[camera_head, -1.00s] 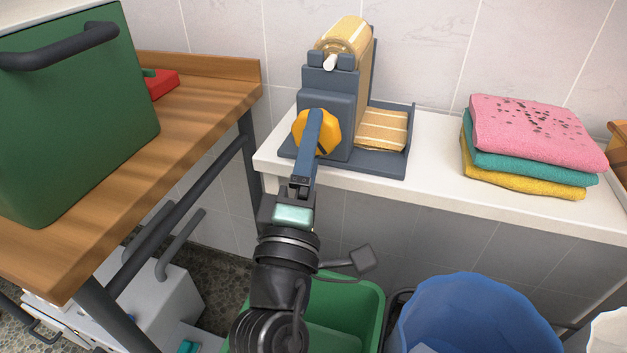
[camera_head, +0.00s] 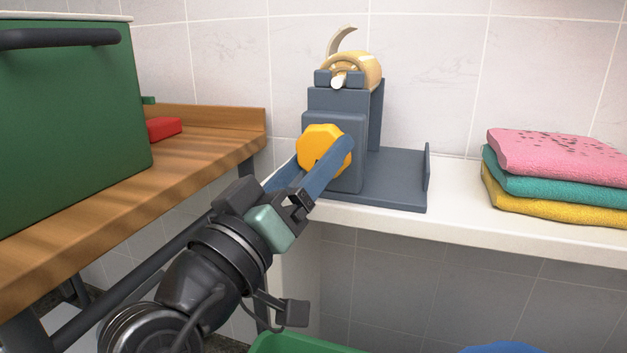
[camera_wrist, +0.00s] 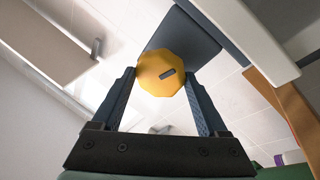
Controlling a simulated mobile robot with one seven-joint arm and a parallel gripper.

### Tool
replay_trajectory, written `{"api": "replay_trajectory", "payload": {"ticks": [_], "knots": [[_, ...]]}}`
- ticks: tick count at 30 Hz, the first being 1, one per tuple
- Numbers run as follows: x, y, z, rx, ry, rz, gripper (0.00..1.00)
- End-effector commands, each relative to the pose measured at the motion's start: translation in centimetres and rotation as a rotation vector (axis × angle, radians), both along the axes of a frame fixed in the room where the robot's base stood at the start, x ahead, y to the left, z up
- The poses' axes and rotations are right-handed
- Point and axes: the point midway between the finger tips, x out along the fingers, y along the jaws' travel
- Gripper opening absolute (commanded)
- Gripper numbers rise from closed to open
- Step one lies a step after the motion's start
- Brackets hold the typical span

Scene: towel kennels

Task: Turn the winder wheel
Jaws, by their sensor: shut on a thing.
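The winder wheel (camera_head: 318,147) is a yellow-orange faceted knob on the front of a dark blue-grey winder (camera_head: 333,110). My gripper (camera_head: 323,155) comes from the lower left, its two blue fingers on either side of the wheel and shut on it. In the wrist view, the wheel (camera_wrist: 155,72) sits between the fingertips, with a dark slot on its face. A cream striped towel roll (camera_head: 362,68) is at the top of the winder, with a curled end standing up. The winder's tray (camera_head: 395,180) is bare.
Folded pink, teal and yellow towels (camera_head: 555,175) lie on the white shelf (camera_head: 455,218) at the right. A wooden table (camera_head: 200,150) at the left bears a green box (camera_head: 70,120) and a red object (camera_head: 165,128). A green bin (camera_head: 300,344) is below.

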Motion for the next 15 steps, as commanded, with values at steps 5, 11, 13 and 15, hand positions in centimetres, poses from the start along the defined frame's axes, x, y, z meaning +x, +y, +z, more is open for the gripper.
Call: {"api": "replay_trajectory", "payload": {"ticks": [5, 11, 13, 15], "knots": [[0.07, 0.00, 0.01, 0.116, -0.037, -0.001, 0.21], [0.11, 0.06, 0.10, 0.203, -0.065, 0.000, 0.21], [0.12, 0.05, 0.13, 0.222, -0.071, -0.001, 0.21], [0.12, 0.05, 0.18, 0.236, -0.076, 0.000, 0.21]]}}
